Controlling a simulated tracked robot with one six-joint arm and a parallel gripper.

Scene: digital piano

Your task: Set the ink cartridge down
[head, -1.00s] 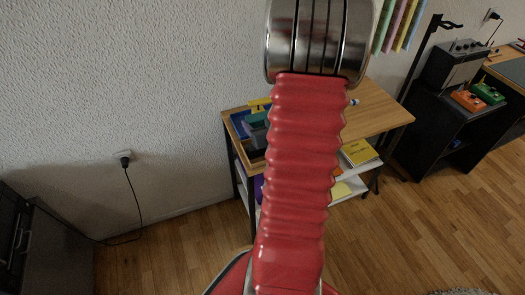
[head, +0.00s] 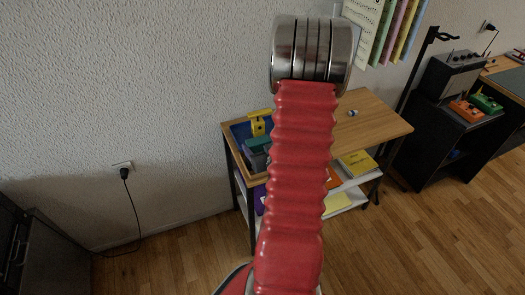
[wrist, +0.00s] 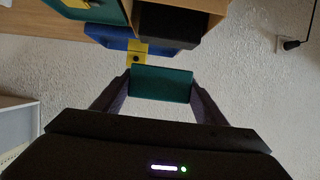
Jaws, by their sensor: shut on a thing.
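The ink cartridge (wrist: 160,85) appears as a dark teal block in the wrist view. My gripper (wrist: 160,78) is shut on it, with one dark finger on each side. It is held close to a yellow piece (wrist: 137,52) and a blue piece (wrist: 115,38); I cannot tell whether it touches them. In the head view my red arm covers the middle of the scene, and neither the gripper nor the cartridge can be made out.
A wooden table (head: 375,118) bears a tray section at its left with yellow (head: 258,125), blue and dark things. Its right top is mostly clear except a small item (head: 352,112). Yellow booklets (head: 357,163) lie below. Coloured sheets (head: 385,35) hang above; wall behind.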

